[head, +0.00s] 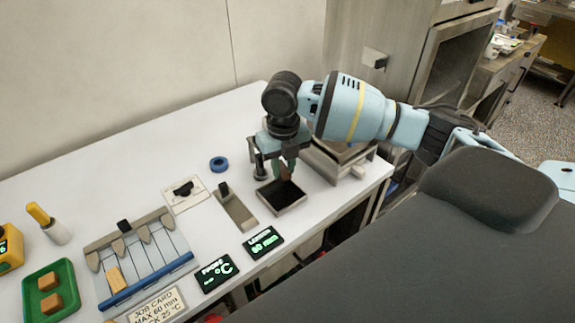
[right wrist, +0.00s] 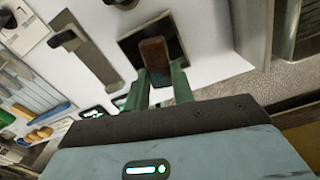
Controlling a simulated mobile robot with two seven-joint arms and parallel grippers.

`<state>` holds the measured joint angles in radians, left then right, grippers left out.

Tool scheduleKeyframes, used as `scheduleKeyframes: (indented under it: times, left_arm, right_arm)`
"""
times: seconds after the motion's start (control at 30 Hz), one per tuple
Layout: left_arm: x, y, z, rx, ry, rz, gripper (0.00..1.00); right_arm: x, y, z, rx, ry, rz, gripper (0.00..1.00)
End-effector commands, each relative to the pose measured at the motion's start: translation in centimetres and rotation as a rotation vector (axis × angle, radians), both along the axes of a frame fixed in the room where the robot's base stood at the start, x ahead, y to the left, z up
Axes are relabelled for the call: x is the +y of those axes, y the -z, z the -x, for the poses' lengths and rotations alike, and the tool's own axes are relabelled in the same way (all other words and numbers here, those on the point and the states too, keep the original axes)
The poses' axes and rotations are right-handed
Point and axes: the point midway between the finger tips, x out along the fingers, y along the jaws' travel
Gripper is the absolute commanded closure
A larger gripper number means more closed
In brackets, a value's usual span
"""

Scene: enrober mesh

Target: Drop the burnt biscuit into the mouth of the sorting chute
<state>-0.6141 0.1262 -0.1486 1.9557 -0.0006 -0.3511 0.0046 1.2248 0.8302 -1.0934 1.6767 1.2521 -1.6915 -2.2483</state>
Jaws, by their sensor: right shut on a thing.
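My right gripper (head: 284,163) is shut on a dark brown biscuit (head: 285,174) and points down. In the right wrist view the biscuit (right wrist: 155,54) stands out between the green fingers (right wrist: 160,84). A square, metal-rimmed box with a black inside (head: 295,207), which looks like the chute mouth, is on the table under the gripper. In the right wrist view its dark square (right wrist: 130,45) lies behind the biscuit. The biscuit appears above the opening; its exact height cannot be told. My left gripper is not in view.
A metal box (head: 330,164) stands close behind the gripper. A flat metal piece with a black knob (head: 238,212), a blue ring (head: 219,164) and two displays (head: 264,242) lie nearby. A slatted rack (head: 150,255) and green tray (head: 70,299) with biscuits are at left.

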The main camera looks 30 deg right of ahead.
Motion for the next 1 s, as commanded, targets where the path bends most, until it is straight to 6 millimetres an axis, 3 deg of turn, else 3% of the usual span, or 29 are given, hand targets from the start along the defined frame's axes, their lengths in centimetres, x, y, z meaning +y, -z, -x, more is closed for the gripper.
scheduleKeyframes:
  times: [0.2,0.57,1.0]
  left_arm:
    - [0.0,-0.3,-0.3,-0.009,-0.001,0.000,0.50]
    - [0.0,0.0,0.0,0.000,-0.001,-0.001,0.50]
    - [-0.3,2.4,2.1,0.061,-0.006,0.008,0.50]
  right_arm:
    - [-0.5,0.2,-0.1,0.002,-0.146,0.002,0.88]
    - [-0.6,0.7,-0.1,0.005,-0.166,0.003,0.88]
    - [-0.6,5.2,0.1,0.012,-0.164,0.003,0.88]
